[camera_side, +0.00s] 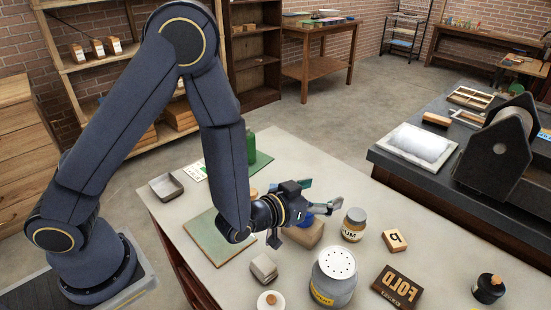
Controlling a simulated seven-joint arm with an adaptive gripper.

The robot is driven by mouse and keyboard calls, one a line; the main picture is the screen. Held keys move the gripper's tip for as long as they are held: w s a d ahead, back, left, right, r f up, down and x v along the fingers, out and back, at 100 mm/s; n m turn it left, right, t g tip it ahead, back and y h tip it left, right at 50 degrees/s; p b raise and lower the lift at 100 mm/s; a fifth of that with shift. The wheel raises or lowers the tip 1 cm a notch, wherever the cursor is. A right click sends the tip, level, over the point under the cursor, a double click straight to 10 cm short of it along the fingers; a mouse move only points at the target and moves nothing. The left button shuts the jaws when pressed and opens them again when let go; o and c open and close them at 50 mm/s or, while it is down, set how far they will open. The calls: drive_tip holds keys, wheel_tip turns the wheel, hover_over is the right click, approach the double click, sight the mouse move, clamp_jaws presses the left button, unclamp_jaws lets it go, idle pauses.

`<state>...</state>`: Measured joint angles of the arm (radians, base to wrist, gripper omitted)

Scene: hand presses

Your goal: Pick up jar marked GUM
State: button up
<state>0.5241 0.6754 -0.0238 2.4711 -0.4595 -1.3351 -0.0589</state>
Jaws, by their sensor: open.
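The jar marked GUM (354,226) stands upright on the pale worktable, to the right of my gripper.
A large grey canister (334,282) with a pierced white top stands in front of the jar. A wooden block (305,236) sits by my gripper. A black-topped pot (488,289) stands far right.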

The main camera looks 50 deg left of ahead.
drive_tip(key=m+g, duration=0.2)
approach(358, 213)
drive_tip(key=w+f, duration=0.2)
drive_tip(key=shift+w+d+f+h, duration=0.1)
drive_tip(key=shift+w+d+h, duration=0.2)
drive_tip(key=shift+h, duration=0.1)
drive_tip(key=x, duration=0.6)
drive_tip(key=shift+w+a, duration=0.25)
drive_tip(key=shift+w, duration=0.1)
drive_tip(key=shift+c, duration=0.2)
drive_tip(key=c, duration=1.3)
drive_tip(key=shift+c, duration=0.6)
drive_tip(key=shift+r, duration=0.3)
